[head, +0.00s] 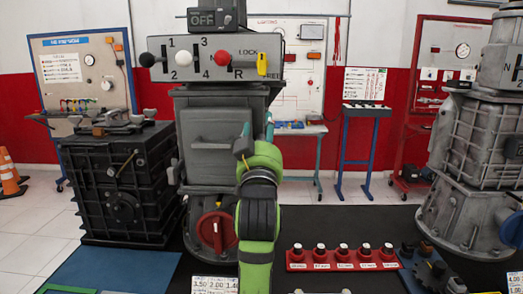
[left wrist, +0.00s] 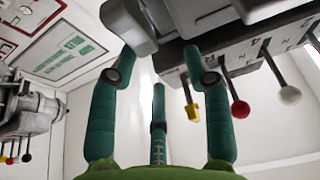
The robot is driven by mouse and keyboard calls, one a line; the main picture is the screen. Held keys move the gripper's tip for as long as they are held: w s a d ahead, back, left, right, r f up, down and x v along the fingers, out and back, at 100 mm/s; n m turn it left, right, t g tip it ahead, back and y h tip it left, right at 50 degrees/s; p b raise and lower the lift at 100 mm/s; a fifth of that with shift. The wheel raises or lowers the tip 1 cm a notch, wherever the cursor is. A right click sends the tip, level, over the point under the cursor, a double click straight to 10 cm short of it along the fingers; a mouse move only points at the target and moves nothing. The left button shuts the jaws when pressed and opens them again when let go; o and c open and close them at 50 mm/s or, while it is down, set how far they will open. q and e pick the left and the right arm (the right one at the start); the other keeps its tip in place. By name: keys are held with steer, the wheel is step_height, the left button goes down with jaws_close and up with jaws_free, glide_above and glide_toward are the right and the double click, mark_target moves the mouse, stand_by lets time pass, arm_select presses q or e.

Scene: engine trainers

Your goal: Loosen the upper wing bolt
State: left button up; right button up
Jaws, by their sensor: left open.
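A grey gearbox trainer (head: 215,135) stands in the middle of the head view, with a gear-lever panel (head: 215,85) on top. I cannot clearly make out an upper wing bolt in either view. My left gripper (head: 257,124), green and teal, is raised at the gearbox's right side, below the panel. In the left wrist view its three fingers (left wrist: 160,60) are spread with nothing clearly held. A grey rounded part (left wrist: 130,28) shows beyond the left fingertip; whether it touches is unclear. My right gripper is not in view.
The panel carries black, red and yellow levers (head: 262,65); the wrist view shows yellow, red and white knobs (left wrist: 238,108) hanging close right of the fingers. A black block (head: 120,205) stands left, another grey trainer (head: 470,150) right. A red rack (head: 342,262) lies in front.

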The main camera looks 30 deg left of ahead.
arm_select(q)
step_height(320, 180, up, 5)
steer(key=shift+f, duration=0.1)
stand_by(0.7)
